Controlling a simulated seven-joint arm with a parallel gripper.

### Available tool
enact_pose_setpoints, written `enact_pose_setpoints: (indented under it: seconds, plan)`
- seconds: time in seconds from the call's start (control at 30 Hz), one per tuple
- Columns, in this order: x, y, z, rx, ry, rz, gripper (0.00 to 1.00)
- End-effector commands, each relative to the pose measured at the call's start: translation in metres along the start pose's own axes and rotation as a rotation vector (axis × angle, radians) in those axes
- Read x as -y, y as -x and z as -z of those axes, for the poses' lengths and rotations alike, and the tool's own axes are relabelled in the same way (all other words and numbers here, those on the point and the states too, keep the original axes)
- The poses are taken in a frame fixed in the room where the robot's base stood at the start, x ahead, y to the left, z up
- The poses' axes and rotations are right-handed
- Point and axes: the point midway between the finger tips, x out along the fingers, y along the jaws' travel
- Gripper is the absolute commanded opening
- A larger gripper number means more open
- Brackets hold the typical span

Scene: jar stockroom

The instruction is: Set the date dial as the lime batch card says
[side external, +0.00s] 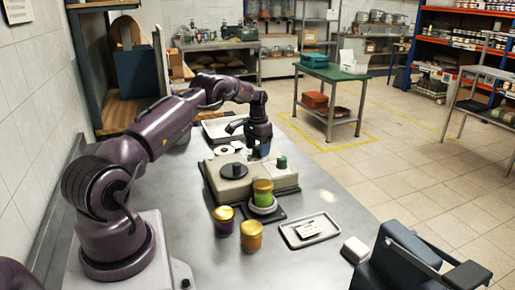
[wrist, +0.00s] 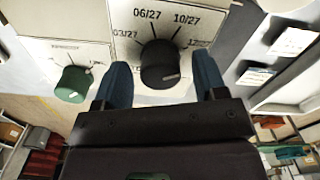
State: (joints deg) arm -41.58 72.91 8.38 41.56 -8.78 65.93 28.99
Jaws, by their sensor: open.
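The black date dial (wrist: 160,62) sits on a pale panel with printed dates; 03/27, 06/27 and 10/27 are legible, and a label at right is partly cut off. A light mark shows on the dial's near right part. My gripper (wrist: 163,80) is open, one blue finger on each side of the dial, with gaps visible. In the side view my gripper (side external: 257,152) is low at the back of the beige machine (side external: 250,187). A card (side external: 311,228) lies on a grey tray (side external: 330,236); its writing is too small to read. The lime-green jar (side external: 263,197) has a gold lid.
A green knob (wrist: 72,84) is left of the dial; it also shows in the side view (side external: 281,162). A purple jar (side external: 224,224) and an orange jar (side external: 251,240) stand in front of the machine.

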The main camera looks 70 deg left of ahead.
Motion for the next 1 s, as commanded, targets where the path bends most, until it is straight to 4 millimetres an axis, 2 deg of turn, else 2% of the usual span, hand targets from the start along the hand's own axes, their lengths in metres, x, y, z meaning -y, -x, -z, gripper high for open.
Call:
enact_pose_setpoints:
  seconds: [0.33,0.37,0.5,0.57,1.0]
  plan:
    - [0.0001,-0.0049,-0.0001,0.0,0.001,0.0,0.65]
    - [0.0001,-0.0048,-0.0001,0.0,0.001,0.0,0.6]
    - [0.0001,-0.0047,-0.0001,0.0,0.001,0.0,0.28]
    - [0.0001,-0.0046,-0.0001,0.0,0.001,0.0,0.16]
    - [-0.0002,-0.0042,-0.0001,0.0,0.084,0.0,0.16]
